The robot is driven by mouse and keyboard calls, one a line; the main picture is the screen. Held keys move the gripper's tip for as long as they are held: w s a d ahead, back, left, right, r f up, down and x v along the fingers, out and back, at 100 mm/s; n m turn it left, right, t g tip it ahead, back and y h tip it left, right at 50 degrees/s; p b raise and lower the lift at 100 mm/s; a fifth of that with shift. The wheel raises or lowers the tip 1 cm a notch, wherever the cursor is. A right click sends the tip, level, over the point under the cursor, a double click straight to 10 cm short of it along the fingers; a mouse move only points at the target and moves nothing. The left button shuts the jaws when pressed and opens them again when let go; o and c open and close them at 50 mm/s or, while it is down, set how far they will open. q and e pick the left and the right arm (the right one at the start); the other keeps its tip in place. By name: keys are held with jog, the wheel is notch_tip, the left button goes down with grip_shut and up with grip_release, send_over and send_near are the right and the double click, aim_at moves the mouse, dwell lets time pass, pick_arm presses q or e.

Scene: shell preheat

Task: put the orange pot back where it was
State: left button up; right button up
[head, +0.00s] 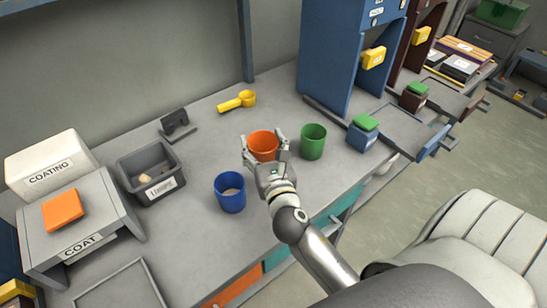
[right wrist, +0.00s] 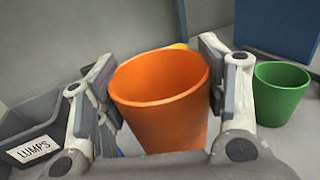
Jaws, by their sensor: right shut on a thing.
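The orange pot (head: 263,144) is an open, tapered cup near the middle of the grey bench in the head view. My right gripper (head: 265,155) is shut on it, one finger on each side. In the right wrist view the orange pot (right wrist: 165,105) is upright between the fingers of my right gripper (right wrist: 160,85), and its visible inside is empty. The head view does not show clearly whether its base touches the bench. My left gripper is not in view.
A green pot (head: 312,143) stands close on the right. A blue pot (head: 230,194) with pale contents stands nearer, to the left. A grey LUMPS bin (head: 150,172), a yellow scoop (head: 237,101) and a blue cabinet (head: 340,60) surround them. Bare bench lies between bin and pots.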

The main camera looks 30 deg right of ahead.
aim_at(271, 148)
jog(key=d+f, duration=0.1)
jog(key=w+d+f+b, duration=0.1)
jog(key=f, duration=0.1)
jog(key=d+f, duration=0.1)
jog(key=shift+w+d+f+b, duration=0.1)
jog(key=shift+w+f+b, duration=0.15)
jog(key=shift+f+b, duration=0.1)
jog(key=f, duration=0.1)
jog(key=d+f+b, duration=0.1)
jog(key=f+b, duration=0.1)
jog(key=f, duration=0.1)
jog(key=shift+w+d, duration=0.15)
jog(key=shift+w, duration=0.15)
jog(key=shift+f, duration=0.15)
jog(key=shift+f, duration=0.15)
jog(key=o, duration=1.1)
jog(key=shift+o, duration=0.2)
